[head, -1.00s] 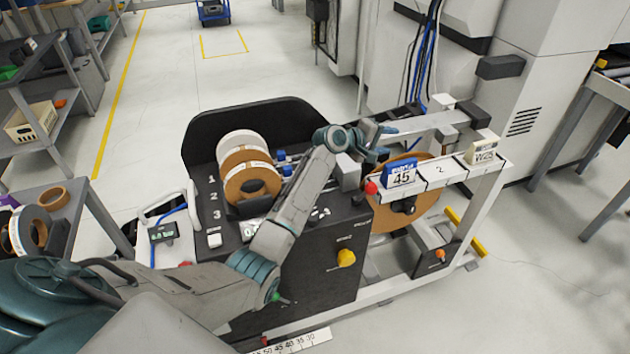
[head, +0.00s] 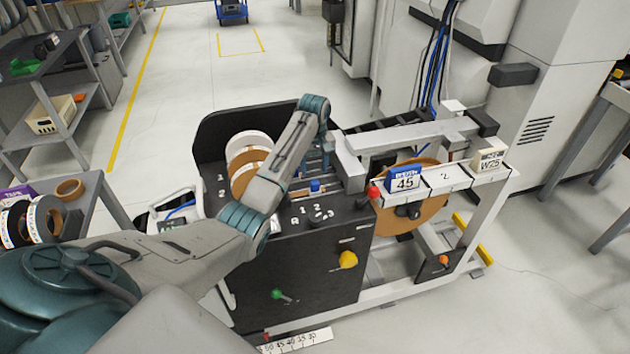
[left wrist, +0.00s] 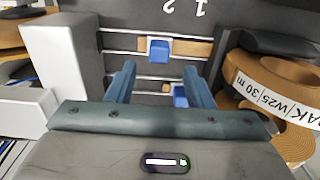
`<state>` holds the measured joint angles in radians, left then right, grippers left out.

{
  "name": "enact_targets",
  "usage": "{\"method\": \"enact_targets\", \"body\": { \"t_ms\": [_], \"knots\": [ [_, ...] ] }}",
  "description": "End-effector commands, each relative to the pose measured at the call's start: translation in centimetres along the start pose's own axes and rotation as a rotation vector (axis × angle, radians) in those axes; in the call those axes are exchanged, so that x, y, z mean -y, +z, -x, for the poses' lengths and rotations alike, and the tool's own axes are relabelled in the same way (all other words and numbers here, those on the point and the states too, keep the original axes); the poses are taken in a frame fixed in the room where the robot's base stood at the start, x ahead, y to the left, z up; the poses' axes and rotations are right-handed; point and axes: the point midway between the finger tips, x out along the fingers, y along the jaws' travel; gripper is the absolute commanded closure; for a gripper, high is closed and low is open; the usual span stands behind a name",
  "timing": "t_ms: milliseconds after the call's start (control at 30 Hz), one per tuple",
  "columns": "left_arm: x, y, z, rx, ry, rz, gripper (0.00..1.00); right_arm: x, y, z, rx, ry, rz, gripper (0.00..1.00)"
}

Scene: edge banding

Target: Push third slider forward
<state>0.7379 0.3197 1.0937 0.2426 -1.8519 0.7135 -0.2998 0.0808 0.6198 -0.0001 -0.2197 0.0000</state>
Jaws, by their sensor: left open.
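The machine's black panel (head: 300,235) carries blue sliders on metal rails. One blue slider (head: 315,186) shows in the head view, just below my left gripper (head: 318,165). In the left wrist view, one blue slider (left wrist: 158,49) sits on the upper rail ahead of my left gripper (left wrist: 158,85). Another blue slider (left wrist: 180,95) shows lower, between the fingers near the right finger. My left gripper is open with nothing held, above the rails. I cannot tell which of these is the third slider; my arm hides part of the slider area in the head view.
Tape rolls (head: 248,165) stand left of the rails; a labelled roll (left wrist: 270,95) is close to the right finger. A grey block (head: 347,170) stands right of the rails, and a large brown roll (head: 425,200) farther right. A shelf (head: 70,110) is at far left.

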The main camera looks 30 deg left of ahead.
Motion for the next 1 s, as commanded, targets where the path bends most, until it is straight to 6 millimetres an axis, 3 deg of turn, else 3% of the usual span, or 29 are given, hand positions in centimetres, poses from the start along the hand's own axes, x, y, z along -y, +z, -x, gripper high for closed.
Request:
{"method": "enact_targets", "body": {
  "t_ms": [300, 500, 767, 1000],
  "knots": [
    [-0.1, 0.1, -5.4, 0.002, 0.000, 0.000, 0.53, -0.1, -0.1, 1.2, 0.000, 0.000, 0.000, 1.00],
    [-0.1, 0.1, -6.7, -0.001, 0.002, -0.001, 0.53, -0.1, -0.1, 1.3, 0.001, 0.000, 0.000, 1.00],
    [-0.1, 0.0, -6.8, -0.001, 0.003, -0.001, 0.53, 0.0, -0.1, 1.3, 0.001, -0.001, 0.000, 1.00],
    [-0.1, 0.1, -6.8, -0.001, 0.003, -0.001, 1.00, 0.1, -0.1, 1.3, 0.001, -0.002, -0.001, 1.00]
  ]
}}
